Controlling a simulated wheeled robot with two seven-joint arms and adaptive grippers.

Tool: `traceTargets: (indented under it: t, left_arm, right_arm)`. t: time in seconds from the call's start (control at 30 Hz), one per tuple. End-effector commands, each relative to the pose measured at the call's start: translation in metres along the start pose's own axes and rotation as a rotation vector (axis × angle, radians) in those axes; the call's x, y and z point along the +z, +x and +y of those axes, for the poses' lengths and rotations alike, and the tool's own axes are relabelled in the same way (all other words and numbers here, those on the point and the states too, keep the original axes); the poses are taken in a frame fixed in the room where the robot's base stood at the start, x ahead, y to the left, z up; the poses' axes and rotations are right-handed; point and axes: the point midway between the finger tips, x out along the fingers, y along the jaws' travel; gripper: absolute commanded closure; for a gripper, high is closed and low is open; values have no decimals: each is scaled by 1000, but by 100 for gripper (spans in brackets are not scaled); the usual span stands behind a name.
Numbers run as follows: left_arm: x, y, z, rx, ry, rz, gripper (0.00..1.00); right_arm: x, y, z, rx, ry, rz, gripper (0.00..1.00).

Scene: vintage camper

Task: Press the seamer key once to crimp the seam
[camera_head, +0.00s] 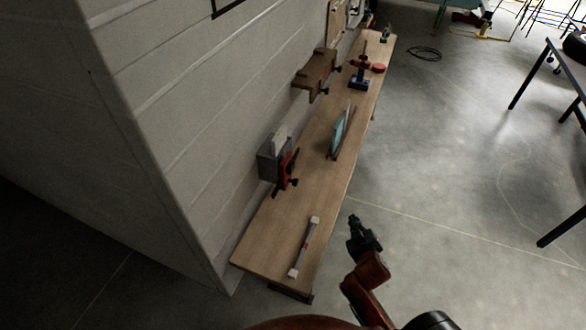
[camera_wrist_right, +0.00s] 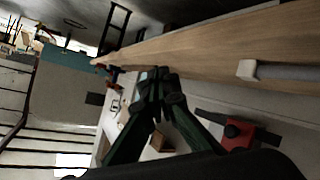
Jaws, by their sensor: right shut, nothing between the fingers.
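My right gripper (camera_head: 353,221) is shut and empty. It is over the floor, just right of the bench's near end, apart from everything on the bench. In the right wrist view its dark fingers (camera_wrist_right: 158,84) are together. A red clamp-like part with dark bars (camera_head: 287,170) is at a grey box (camera_head: 270,158) by the wall. A similar red part with a dark bar shows in the right wrist view (camera_wrist_right: 238,132). I cannot tell for sure which part is the seamer key. My left gripper is not in view.
A long wooden bench (camera_head: 262,240) runs along the pale wall. On it are a pale bar with a red mark (camera_head: 305,245), a teal panel (camera_head: 338,132) and a blue-based tool (camera_head: 360,83). A brown wooden piece (camera_head: 315,72) is by the wall.

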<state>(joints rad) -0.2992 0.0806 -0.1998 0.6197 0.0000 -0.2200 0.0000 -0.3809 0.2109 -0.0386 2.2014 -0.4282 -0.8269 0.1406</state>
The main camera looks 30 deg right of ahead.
Motion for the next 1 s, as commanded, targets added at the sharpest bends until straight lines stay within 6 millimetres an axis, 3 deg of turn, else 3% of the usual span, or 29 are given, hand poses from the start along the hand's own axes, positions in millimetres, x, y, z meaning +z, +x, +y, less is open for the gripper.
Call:
traceTargets:
  t: [0.1, 0.2, 0.33, 0.5, 1.0]
  left_arm:
    - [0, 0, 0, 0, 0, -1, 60]
    - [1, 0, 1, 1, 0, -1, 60]
    - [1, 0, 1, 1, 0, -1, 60]
    - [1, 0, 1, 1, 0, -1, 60]
    - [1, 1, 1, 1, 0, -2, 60]
  right_arm:
    - [-69, 19, 18, 71, -100, 234, 100]
    - [-119, 24, 18, 95, -193, 412, 100]
    - [-159, 23, 9, 92, -288, 564, 100]
    - [-178, 20, 0, 79, -344, 644, 100]
    - [-185, 23, -6, 78, -346, 651, 100]
